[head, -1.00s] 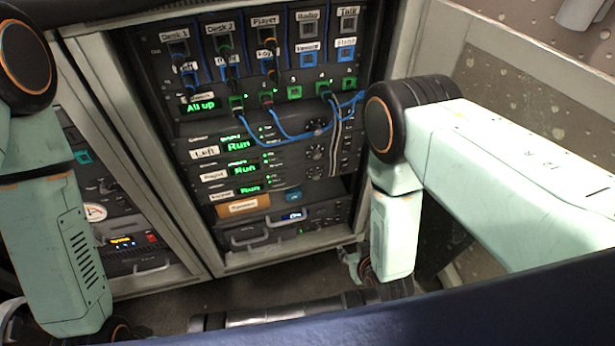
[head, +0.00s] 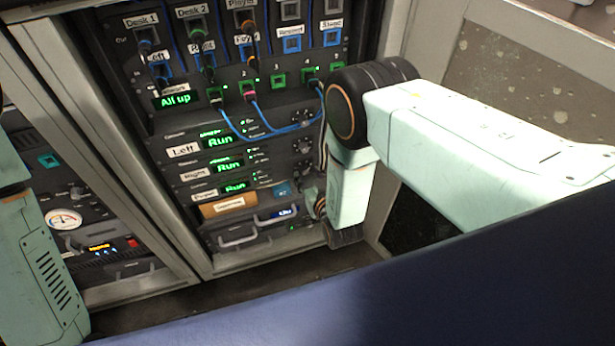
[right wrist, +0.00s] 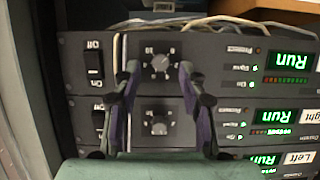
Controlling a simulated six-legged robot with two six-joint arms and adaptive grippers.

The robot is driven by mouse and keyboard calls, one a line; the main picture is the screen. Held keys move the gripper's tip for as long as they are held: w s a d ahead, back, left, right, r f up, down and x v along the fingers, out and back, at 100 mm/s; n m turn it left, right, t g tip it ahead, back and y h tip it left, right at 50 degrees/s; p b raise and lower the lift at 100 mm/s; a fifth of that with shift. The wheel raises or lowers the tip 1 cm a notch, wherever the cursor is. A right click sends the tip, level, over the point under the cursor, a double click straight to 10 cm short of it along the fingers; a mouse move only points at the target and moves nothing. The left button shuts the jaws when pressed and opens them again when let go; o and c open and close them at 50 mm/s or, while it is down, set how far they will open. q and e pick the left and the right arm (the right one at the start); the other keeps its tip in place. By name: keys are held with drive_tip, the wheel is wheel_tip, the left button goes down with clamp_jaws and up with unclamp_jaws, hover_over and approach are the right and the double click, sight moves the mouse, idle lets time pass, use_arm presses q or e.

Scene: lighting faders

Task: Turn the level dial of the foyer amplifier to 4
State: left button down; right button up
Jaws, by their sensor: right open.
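The foyer amplifier (head: 235,187) is the lowest of three stacked amplifiers with green "Run" displays in the head view. In the right wrist view the stack appears upside down, so the foyer amplifier is the top row. Its level dial (right wrist: 160,65) is a round grey knob with scale marks around it; its exact setting is too small to read. My right gripper (right wrist: 158,72) is open, one fingertip on each side of this dial in the picture. I cannot tell whether they touch it. My left gripper is out of view.
The right amplifier's dial (right wrist: 158,125) sits between the fingers nearer my palm. A rocker switch (right wrist: 94,64) is beside the foyer dial. Blue cables (head: 262,133) hang above the amplifiers, and pale cables (right wrist: 220,22) run along the foyer amplifier's edge. An orange-brown labelled block (head: 222,207) lies below.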

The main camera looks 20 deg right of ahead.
drive_tip(key=shift+x, duration=0.8)
drive_tip(key=shift+r, duration=0.1)
drive_tip(key=shift+c, duration=0.5)
clamp_jaws()
